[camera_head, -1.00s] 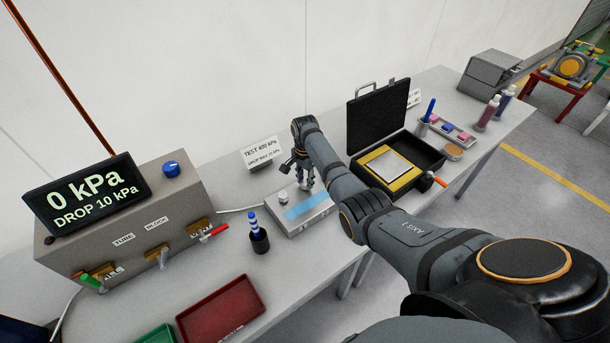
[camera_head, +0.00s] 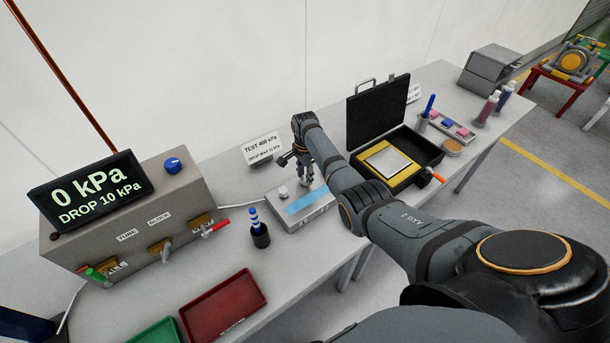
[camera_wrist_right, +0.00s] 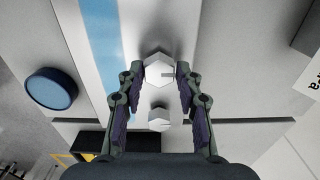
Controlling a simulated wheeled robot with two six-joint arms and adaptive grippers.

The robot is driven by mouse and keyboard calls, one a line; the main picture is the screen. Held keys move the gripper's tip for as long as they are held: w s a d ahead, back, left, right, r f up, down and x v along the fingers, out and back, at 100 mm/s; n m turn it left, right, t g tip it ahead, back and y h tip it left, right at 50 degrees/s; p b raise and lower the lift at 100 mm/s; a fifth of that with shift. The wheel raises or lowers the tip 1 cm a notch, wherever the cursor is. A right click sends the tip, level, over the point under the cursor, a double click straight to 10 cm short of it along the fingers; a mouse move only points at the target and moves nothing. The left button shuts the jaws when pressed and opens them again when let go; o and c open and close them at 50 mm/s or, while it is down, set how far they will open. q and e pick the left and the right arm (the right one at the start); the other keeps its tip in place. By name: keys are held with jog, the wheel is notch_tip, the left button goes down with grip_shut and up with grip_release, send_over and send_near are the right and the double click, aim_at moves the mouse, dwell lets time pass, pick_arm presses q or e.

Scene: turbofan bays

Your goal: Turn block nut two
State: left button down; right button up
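The grey test block (camera_head: 318,213) with a light blue strip lies on the bench under my right gripper (camera_head: 304,176). A pale hex nut (camera_head: 283,192) stands at its left end in the head view. In the right wrist view, a larger hex nut (camera_wrist_right: 159,70) fills the gap between the fingertips of my right gripper (camera_wrist_right: 160,74), with no clear space at either side. A smaller hex nut (camera_wrist_right: 158,119) shows nearer the palm, between the fingers and not touched. Which one is nut two cannot be told. My left gripper is not in view.
A black cup (camera_head: 261,238) with a blue-striped tool stands left of the block. The pressure box (camera_head: 130,220) with several valve handles stands further left, behind a red tray (camera_head: 222,305) and a green tray (camera_head: 160,333). An open black case (camera_head: 380,113) stands right.

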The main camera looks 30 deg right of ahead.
jog(key=shift+o, duration=1.2)
jog(key=shift+r, duration=0.1)
notch_tip(320, 180, up, 12)
jog(key=shift+s+f, duration=0.1)
jog(key=shift+f, duration=0.1)
